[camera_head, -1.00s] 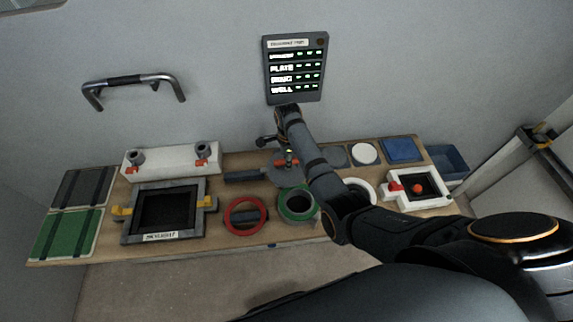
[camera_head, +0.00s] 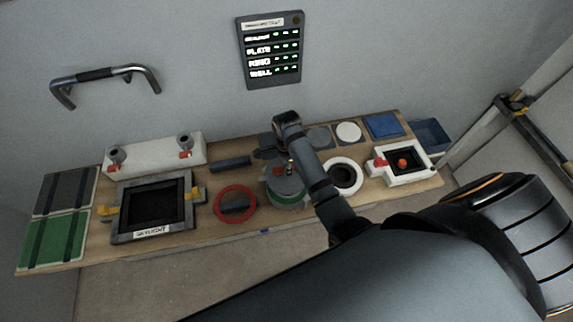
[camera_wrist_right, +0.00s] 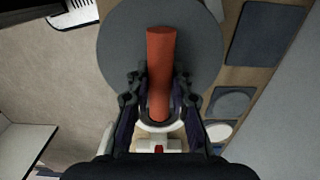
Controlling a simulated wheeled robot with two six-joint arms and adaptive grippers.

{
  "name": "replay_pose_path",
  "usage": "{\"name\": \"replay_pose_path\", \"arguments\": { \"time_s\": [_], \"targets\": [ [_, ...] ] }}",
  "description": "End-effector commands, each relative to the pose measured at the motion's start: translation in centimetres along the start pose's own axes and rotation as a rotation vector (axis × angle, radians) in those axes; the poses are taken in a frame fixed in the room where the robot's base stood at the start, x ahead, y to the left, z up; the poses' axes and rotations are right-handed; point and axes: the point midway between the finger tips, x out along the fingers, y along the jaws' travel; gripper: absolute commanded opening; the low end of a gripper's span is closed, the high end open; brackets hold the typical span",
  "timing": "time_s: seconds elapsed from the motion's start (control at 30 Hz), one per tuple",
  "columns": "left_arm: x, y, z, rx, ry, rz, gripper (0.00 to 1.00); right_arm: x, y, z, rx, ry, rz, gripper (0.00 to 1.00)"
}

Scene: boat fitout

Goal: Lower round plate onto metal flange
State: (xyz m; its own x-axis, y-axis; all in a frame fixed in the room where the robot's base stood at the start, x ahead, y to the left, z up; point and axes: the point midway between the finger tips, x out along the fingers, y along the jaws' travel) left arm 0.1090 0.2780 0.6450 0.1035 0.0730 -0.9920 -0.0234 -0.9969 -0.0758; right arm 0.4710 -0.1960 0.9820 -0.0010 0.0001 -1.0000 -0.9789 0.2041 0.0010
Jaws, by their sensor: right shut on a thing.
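The round plate is a grey disc with an upright red handle. In the head view the plate (camera_head: 286,187) is over the green-rimmed metal flange (camera_head: 288,206) and hides most of it. In the right wrist view the plate (camera_wrist_right: 118,45) fills the upper middle and the red handle (camera_wrist_right: 160,62) is between my fingers. My right gripper (camera_head: 288,168) is shut on that handle, and it also shows in the wrist view (camera_wrist_right: 159,90). I cannot tell whether plate and flange touch. My left gripper is not in view.
A red ring (camera_head: 221,214) lies left of the flange and a white ring (camera_head: 355,187) lies right of it. A framed skylight opening (camera_head: 122,233) is farther left. A white box with a red knob (camera_head: 428,177) is at right. A status panel (camera_head: 270,82) hangs on the wall.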

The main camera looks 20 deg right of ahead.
Motion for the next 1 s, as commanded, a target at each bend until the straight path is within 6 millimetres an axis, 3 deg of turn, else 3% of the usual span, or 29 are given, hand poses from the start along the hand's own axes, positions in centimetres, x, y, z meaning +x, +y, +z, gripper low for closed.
{"name": "replay_pose_path", "arguments": {
  "time_s": [0.43,1.0],
  "targets": [
    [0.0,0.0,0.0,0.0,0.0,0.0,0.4,2.6,0.0,0.0,0.0,0.0,0.0,0.0],
    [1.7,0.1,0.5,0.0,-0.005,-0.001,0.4,6.1,-0.1,0.0,0.0,-0.001,-0.001,0.0]
  ]
}}
